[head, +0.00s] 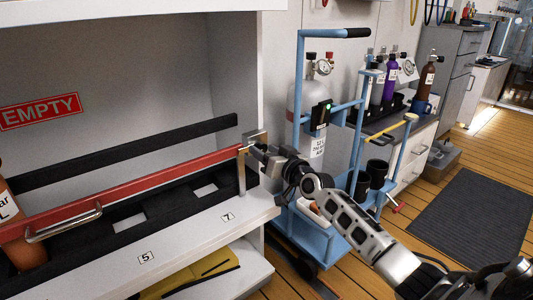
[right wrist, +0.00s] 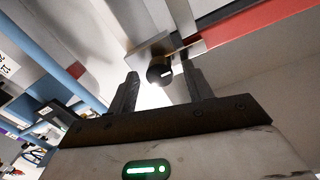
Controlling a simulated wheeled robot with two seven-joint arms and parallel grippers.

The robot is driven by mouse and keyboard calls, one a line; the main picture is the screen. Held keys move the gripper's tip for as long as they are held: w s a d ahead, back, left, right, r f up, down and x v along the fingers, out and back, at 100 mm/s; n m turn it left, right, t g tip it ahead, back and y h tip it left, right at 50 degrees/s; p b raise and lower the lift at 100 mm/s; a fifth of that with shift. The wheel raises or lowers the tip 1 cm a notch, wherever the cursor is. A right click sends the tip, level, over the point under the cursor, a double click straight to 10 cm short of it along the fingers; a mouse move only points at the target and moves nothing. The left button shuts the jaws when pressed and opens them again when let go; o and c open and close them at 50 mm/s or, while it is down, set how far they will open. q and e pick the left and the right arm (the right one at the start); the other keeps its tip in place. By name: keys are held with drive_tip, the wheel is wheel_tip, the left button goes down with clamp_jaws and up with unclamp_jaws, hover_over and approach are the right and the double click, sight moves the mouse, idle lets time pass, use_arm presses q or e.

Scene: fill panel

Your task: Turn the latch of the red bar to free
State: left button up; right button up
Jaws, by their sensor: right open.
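The red bar (head: 150,175) runs across the front of the shelf, with a metal handle (head: 63,222) near its left end. Its right end meets a metal bracket (head: 242,172). In the right wrist view the latch shows as a dark round knob (right wrist: 160,72) with a small white mark, on a metal plate (right wrist: 149,52) beside the red bar (right wrist: 255,28). My right gripper (head: 262,151) is at the bracket; in the wrist view its open fingers (right wrist: 164,76) stand on either side of the knob. I cannot tell whether they touch it. My left gripper is not in view.
A blue trolley (head: 300,100) with a grey cylinder (head: 310,120) stands just right of the shelf, close to my right arm. Behind the bar is a black rack (head: 120,217) with square openings. An orange cylinder (head: 22,250) stands at far left.

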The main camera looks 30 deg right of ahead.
drive_tip(key=c, duration=1)
